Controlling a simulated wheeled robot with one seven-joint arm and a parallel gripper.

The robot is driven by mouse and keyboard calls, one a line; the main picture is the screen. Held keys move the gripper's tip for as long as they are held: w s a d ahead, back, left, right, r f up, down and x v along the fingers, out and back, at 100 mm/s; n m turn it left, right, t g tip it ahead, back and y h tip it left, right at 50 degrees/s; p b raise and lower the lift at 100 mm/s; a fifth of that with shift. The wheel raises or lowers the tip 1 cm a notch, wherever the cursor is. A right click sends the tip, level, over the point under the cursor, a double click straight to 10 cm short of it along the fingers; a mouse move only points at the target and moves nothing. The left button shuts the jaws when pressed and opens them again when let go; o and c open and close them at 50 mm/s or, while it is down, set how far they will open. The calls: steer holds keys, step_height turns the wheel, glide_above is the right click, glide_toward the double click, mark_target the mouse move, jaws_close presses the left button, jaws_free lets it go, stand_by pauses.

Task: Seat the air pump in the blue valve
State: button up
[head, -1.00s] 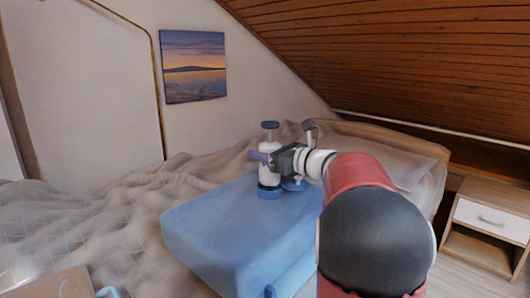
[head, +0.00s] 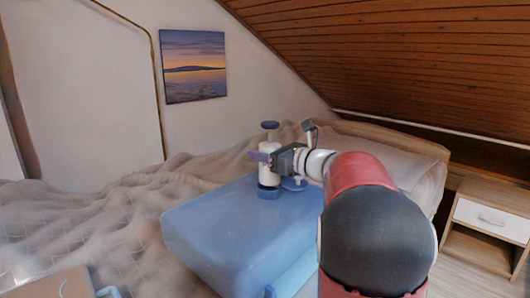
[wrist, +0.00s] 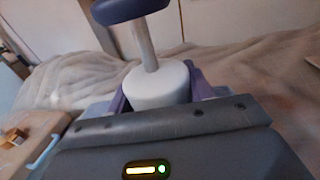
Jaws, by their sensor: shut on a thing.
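The air pump (head: 268,166) is a white cylinder with a blue knob on a thin rod and a blue base. It stands upright over the blue block (head: 215,225). My gripper (head: 262,157) is shut on its body from the right. The wrist view shows the pump's white top (wrist: 158,84) between the purple fingers (wrist: 160,92), with the rod and knob above. A flat blue round part (head: 293,184), perhaps the blue valve, shows just right of the pump's base, partly behind my gripper. I cannot tell whether the base touches the valve or block.
The rumpled bed (head: 110,215) spreads left and behind. A wooden box with a blue handle (head: 75,284) is at the lower left. A nightstand (head: 485,225) stands at the right under the sloped wooden ceiling (head: 400,65). The block's left part is clear.

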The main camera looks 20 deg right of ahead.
steer(key=shift+f+b, duration=1.15)
steer(key=shift+f, duration=0.45)
steer(key=o, duration=1.2)
steer(key=shift+o, duration=0.2)
steer(key=v, duration=0.8)
steer(key=shift+w, duration=0.1)
